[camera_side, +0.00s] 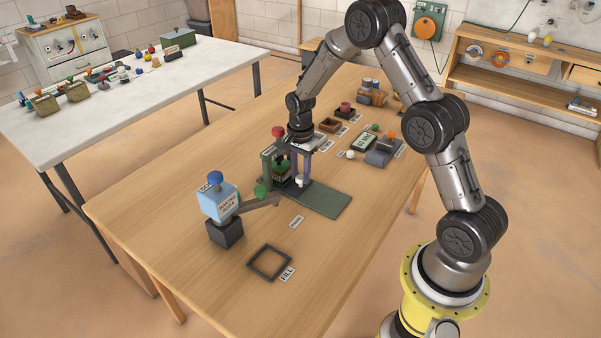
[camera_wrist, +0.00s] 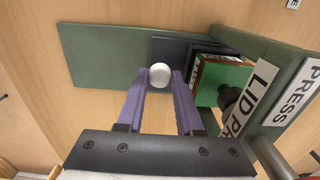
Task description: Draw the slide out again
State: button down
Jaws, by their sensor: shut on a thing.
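The press (camera_side: 267,168) is a green frame with a red knob, standing on the wooden table. In the wrist view, its green frame (camera_wrist: 292,68) carries the labels PRESS and LID P... The dark slide (camera_wrist: 167,50) lies on a long green base plate (camera_wrist: 105,55), at its press end. A white round knob (camera_wrist: 160,76) is on the slide. My gripper (camera_wrist: 160,84), with purple fingers, is shut on this knob. A green-topped box (camera_wrist: 225,80) with orange-brown edges sits on the slide under the press. A dark press part partly hides it.
The base plate (camera_side: 328,203) extends bare toward the front right. A blue box dispenser (camera_side: 217,202) with an arm and green ball stands front left. An empty dark frame (camera_side: 269,262) marked FILL lies in front. Small trays and a grey device (camera_side: 383,153) stand behind right.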

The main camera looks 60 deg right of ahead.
jog(key=shift+r, duration=0.1)
jog(key=s, duration=1.4)
jog(key=c, duration=0.6)
grip_release()
jog(key=shift+o, duration=0.3)
jog(key=shift+w+r, duration=0.1)
jog(key=shift+r, duration=0.2)
notch_tip(320, 180, up, 13)
